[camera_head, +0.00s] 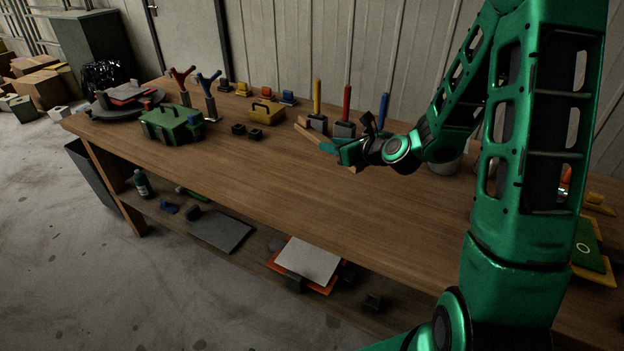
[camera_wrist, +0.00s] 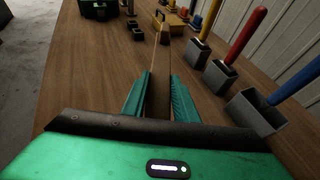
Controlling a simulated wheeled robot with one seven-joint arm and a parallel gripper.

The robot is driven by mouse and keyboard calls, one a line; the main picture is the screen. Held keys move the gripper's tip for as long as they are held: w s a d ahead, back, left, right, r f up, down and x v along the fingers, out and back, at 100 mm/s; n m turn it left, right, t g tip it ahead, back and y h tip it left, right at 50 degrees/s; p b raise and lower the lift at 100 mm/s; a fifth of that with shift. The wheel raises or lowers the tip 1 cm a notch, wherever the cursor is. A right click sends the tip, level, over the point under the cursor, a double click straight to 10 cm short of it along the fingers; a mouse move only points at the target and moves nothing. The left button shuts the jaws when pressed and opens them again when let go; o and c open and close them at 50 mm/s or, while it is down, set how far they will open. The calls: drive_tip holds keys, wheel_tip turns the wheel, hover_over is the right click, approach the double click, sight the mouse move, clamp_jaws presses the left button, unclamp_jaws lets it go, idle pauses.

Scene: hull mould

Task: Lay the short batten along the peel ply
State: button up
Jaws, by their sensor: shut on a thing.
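My gripper (camera_head: 332,148) is over the wooden bench, left of the arm's wrist in the head view. In the wrist view its two green fingers (camera_wrist: 160,88) are closed on a brown wooden batten (camera_wrist: 162,62), which runs away from me between them. In the head view the batten (camera_head: 308,134) shows as a pale strip beyond the fingers; its middle is hidden by the gripper. I cannot tell whether the batten touches the bench. I cannot make out any sheet as the peel ply for certain.
Grey blocks with yellow, red and blue handles (camera_head: 347,103) stand close behind the gripper. A yellow case (camera_head: 266,114), small dark blocks (camera_head: 239,130) and a green case (camera_head: 171,124) are further left. The bench front (camera_head: 300,190) is clear. A pale sheet (camera_head: 310,260) lies on the lower shelf.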

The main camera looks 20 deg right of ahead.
drive_tip(key=s+a+r+n+g+y, duration=0.1)
drive_tip(key=s+a+n+g+y, duration=0.15)
drive_tip(key=a, duration=0.45)
drive_tip(key=s+a+r+n+g+y, duration=0.1)
drive_tip(key=s+a+n+y, duration=0.25)
drive_tip(key=a, duration=0.35)
hover_over(322, 182)
drive_tip(key=shift+m+h, duration=0.3)
drive_tip(key=shift+h, duration=0.1)
wheel_tip(322, 182, down, 7)
drive_tip(key=shift+r, duration=0.2)
drive_tip(key=shift+w+f, duration=0.1)
drive_tip(key=shift+f, duration=1.95)
drive_tip(key=shift+f, duration=0.1)
drive_tip(key=o, duration=1.1)
drive_tip(key=shift+o, duration=0.2)
